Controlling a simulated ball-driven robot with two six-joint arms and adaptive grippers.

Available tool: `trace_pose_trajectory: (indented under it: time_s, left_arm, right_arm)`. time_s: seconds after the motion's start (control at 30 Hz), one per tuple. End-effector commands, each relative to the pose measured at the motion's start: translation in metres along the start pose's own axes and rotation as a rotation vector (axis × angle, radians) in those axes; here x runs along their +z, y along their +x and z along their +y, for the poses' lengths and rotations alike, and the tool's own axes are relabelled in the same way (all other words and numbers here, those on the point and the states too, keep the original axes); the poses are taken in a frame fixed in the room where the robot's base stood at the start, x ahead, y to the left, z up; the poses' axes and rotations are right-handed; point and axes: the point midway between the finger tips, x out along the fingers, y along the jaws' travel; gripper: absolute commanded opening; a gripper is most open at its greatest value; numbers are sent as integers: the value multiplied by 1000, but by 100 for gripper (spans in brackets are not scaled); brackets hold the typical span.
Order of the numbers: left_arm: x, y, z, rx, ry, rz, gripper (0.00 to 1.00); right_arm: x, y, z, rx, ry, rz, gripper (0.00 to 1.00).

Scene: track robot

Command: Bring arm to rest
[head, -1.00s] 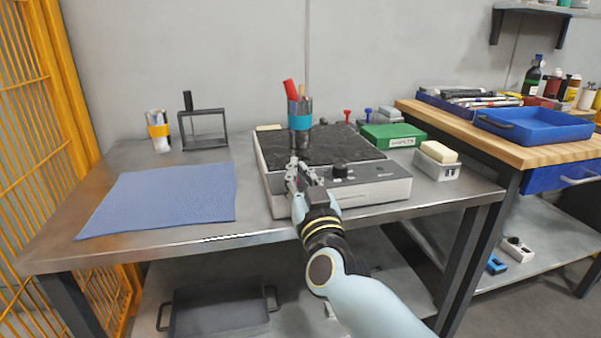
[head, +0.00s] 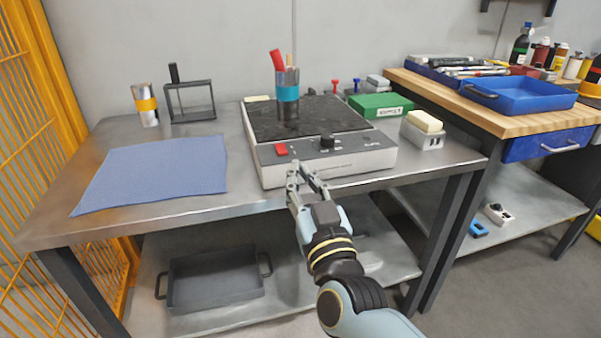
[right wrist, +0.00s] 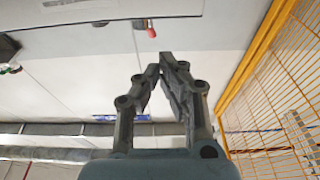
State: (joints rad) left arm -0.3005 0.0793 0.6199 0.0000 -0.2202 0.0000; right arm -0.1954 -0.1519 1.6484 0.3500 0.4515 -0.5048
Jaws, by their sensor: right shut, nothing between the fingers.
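My right gripper (head: 306,180) is shut and empty in the head view. Its fingertips are in front of the front face of a grey stirrer-like device (head: 325,165), near the table's front edge. In the right wrist view the fingers of my right gripper (right wrist: 165,60) meet at their tips, with nothing between them. My right arm comes in from the bottom right of the head view. My left gripper does not show.
On the device stands a cup with a blue band (head: 288,92). A blue mat (head: 150,175) lies left on the metal table (head: 235,185). A green box (head: 380,106) and a white block holder (head: 423,136) stand right. A dark tray (head: 215,280) sits on the shelf below.

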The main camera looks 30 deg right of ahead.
Motion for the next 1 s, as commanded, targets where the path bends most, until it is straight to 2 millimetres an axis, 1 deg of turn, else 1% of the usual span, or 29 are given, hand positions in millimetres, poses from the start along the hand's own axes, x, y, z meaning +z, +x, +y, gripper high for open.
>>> trace_pose_trajectory:
  time_s: [0.27,0.37,0.43,0.47,0.53,0.57,0.6,0.67,0.7,0.77,0.8,0.87,0.9,0.97,1.0]
  left_arm:
    - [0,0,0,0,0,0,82]
    - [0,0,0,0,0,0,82]
    - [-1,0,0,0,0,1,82]
    - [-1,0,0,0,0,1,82]
    - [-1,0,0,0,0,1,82]
    - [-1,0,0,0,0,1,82]
    - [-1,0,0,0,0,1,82]
    - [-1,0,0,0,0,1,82]
    - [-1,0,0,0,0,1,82]
    - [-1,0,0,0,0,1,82]
    - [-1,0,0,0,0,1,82]
    - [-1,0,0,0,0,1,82]
    - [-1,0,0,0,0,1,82]
    - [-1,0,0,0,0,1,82]
    - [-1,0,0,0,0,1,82]
  right_arm:
    - [0,0,0,0,0,0,0]
    - [5,-4,3,-6,-12,-10,0]
    - [23,-12,6,-20,-35,-44,0]
    - [35,-18,7,-30,-49,-69,0]
    - [73,-36,9,-66,-89,-153,0]
    - [92,-47,10,-85,-106,-199,0]
    - [120,-63,12,-113,-128,-268,0]
    - [162,-92,17,-154,-155,-380,0]
    - [188,-113,22,-179,-170,-456,0]
    - [225,-147,31,-212,-191,-571,0]
    - [248,-172,38,-231,-200,-649,0]
    - [278,-210,50,-255,-216,-766,0]
    - [297,-238,60,-269,-227,-845,0]
    - [321,-280,75,-283,-238,-965,0]
    - [334,-309,86,-290,-247,-1046,0]
